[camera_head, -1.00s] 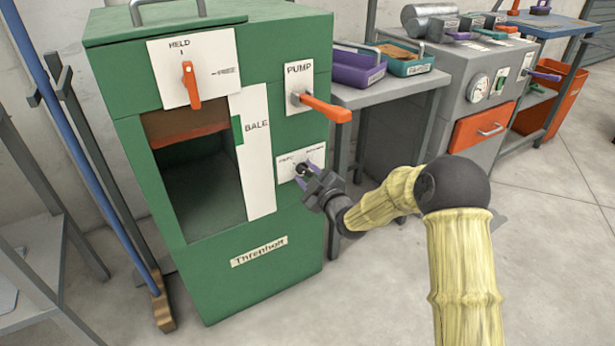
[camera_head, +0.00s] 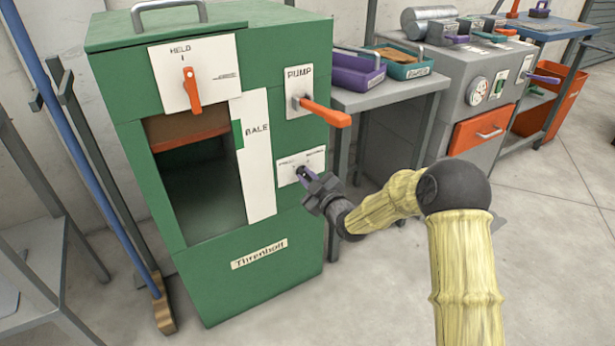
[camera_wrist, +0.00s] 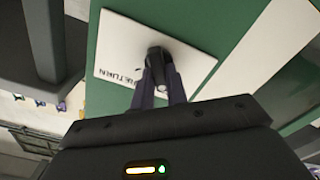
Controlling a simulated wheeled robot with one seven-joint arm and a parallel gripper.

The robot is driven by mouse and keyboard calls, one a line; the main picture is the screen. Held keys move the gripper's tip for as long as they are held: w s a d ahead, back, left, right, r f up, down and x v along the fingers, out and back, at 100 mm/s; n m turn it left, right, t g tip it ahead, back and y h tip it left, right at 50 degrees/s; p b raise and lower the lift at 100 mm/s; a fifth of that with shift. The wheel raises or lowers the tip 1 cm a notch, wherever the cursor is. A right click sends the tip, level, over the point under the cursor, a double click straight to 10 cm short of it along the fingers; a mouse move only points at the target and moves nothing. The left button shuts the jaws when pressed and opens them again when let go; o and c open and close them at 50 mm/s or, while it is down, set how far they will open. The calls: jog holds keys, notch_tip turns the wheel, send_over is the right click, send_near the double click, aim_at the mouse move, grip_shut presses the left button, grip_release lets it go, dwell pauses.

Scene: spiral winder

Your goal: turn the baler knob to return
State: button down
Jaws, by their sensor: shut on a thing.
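The green baler (camera_head: 290,240) stands left of centre in the head view. Its knob sits on a small white label plate (camera_head: 287,172) low on the right of its front. In the wrist view the dark knob (camera_wrist: 157,58) stands out from that plate (camera_wrist: 185,58), where the letters "TURN" can be read in part. My gripper (camera_head: 303,172) reaches the plate from the right; in the wrist view its two fingers (camera_wrist: 160,82) are shut on the knob, one on each side. The fingers hide part of the knob in the head view, so its pointing cannot be told there.
An orange pump lever (camera_head: 327,112) juts out above my gripper. An orange lever (camera_head: 192,90) hangs down on the "HELD" plate. A grey table (camera_head: 390,92) with trays stands to the right. The floor in front is clear.

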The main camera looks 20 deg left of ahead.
jog(key=m+p, duration=0.2)
jog(key=m, duration=0.2)
jog(key=shift+w+d+r, duration=0.1)
jog(key=shift+w+d+f+m+p, duration=0.1)
jog(key=shift+m+p, duration=0.7)
jog(key=shift+m, duration=1.25)
jog(key=shift+w+d+f+m+p, duration=0.1)
jog(key=shift+m+p, duration=0.75)
jog(key=shift+m, duration=1.25)
jog(key=shift+f+m+p, duration=0.1)
jog(key=shift+m+p, duration=0.7)
jog(key=shift+m, duration=1.25)
jog(key=c, duration=1.4)
grip_release()
jog(key=shift+r, duration=0.1)
